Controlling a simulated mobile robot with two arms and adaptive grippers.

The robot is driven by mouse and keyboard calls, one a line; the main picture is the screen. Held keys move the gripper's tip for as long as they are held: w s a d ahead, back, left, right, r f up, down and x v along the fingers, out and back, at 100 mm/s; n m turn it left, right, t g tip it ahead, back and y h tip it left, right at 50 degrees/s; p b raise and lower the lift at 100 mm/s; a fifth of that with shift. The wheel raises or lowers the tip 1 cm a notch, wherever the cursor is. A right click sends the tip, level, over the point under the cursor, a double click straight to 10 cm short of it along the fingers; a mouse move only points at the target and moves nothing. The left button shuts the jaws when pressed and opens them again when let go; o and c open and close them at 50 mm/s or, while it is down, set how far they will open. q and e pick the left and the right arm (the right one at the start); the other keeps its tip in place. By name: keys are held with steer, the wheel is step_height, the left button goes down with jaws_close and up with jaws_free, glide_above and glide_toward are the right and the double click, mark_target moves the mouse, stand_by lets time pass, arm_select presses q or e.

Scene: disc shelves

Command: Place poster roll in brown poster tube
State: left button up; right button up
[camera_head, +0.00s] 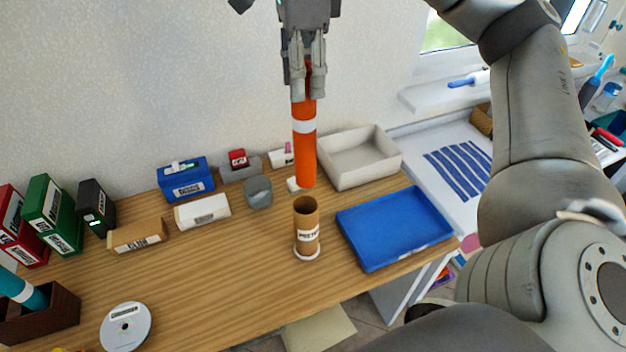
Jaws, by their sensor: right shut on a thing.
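The poster roll is an orange-red cylinder (305,150) with a white band, in the head view. My right gripper (309,88) is shut on its upper end and holds it upright, pointing down. The brown poster tube (307,225) stands upright on the table on a white round base, with a label on its side and its dark open top facing up. The roll's lower end is just above the tube's mouth in the picture; the exact gap and alignment in depth cannot be told. My left gripper is not in view.
A blue tray (393,228) lies right of the tube, with a white bin (358,160) behind it. A grey cup (258,191) stands behind left. Boxes line the wooden table's (215,275) back left. A disc (125,327) lies front left. The table's front middle is clear.

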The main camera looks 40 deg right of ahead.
steer(key=f, duration=0.4)
steer(key=f+b, duration=0.1)
steer(key=shift+w+a+f, duration=0.1)
steer(key=shift+w+f, duration=0.15)
steer(key=shift+f, duration=0.15)
steer(key=b, duration=0.1)
glide_above(305, 174)
steer(key=w+d, duration=0.1)
steer(key=w, duration=0.1)
step_height(305, 174, down, 7)
steer(key=shift+s+f, duration=0.15)
step_height(305, 174, down, 8)
steer(key=shift+d+f, duration=0.1)
steer(key=shift+f, duration=0.05)
steer(key=shift+f+p, duration=0.75)
steer(key=shift+f, duration=1.55)
steer(key=o, duration=1.2)
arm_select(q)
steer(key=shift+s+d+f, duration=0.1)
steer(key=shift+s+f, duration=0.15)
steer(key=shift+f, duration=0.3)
arm_select(e)
steer(key=shift+r, duration=0.15)
